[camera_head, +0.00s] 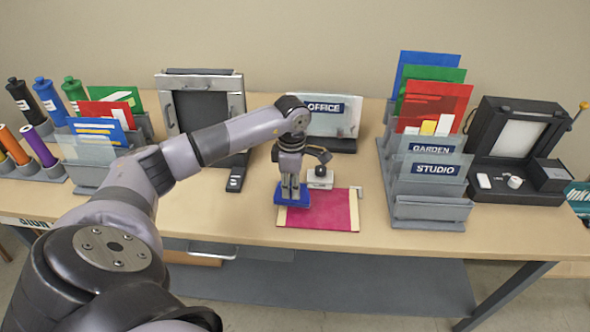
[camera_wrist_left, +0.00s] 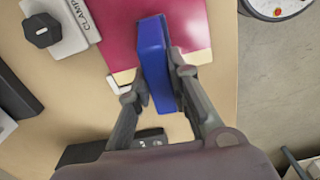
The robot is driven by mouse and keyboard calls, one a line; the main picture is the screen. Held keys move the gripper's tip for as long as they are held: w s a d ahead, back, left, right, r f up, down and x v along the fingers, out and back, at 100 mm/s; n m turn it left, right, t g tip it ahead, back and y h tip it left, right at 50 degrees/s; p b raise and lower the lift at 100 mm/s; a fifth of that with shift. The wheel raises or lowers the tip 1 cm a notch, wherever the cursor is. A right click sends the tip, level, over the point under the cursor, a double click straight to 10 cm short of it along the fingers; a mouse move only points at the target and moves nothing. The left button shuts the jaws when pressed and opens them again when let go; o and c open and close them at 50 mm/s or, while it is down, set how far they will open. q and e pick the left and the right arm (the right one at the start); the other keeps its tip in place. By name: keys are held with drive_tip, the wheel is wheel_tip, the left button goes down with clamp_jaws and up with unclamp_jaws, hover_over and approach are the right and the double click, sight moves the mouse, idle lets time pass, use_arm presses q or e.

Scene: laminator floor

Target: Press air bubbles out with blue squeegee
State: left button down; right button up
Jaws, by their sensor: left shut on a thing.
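The blue squeegee (camera_head: 292,196) is gripped in my left gripper (camera_head: 290,184), whose fingers point down onto the left part of a dark red sheet (camera_head: 335,212). In the left wrist view the squeegee (camera_wrist_left: 155,62) sits between the two fingers of the left gripper (camera_wrist_left: 160,85) over the red sheet (camera_wrist_left: 190,25). Whether its edge touches the sheet cannot be told. A pale strip shows along the sheet's left edge. A small white clamp block (camera_head: 320,178) stands behind the sheet; in the left wrist view it carries a dark knob (camera_wrist_left: 42,30). My right gripper is not in view.
Racks with GARDEN and STUDIO plates (camera_head: 436,169) stand to the right, beside a black device (camera_head: 515,140). An OFFICE plate (camera_head: 325,112) and a dark frame press (camera_head: 203,108) stand behind. Bottles and colored rolls (camera_head: 38,146) are at the left. The table's front edge lies close to the sheet.

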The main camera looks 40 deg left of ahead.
use_arm(q)
drive_tip(key=r, duration=0.1)
drive_tip(key=r+p, duration=0.1)
drive_tip(key=r, duration=0.1)
drive_tip(key=shift+w+d+r, duration=0.1)
drive_tip(key=shift+w+d, duration=0.15)
drive_tip(key=shift+d, duration=0.05)
drive_tip(key=shift+a+r+p, duration=0.15)
drive_tip(key=shift+r+p, duration=0.8)
drive_tip(key=shift+r, duration=0.8)
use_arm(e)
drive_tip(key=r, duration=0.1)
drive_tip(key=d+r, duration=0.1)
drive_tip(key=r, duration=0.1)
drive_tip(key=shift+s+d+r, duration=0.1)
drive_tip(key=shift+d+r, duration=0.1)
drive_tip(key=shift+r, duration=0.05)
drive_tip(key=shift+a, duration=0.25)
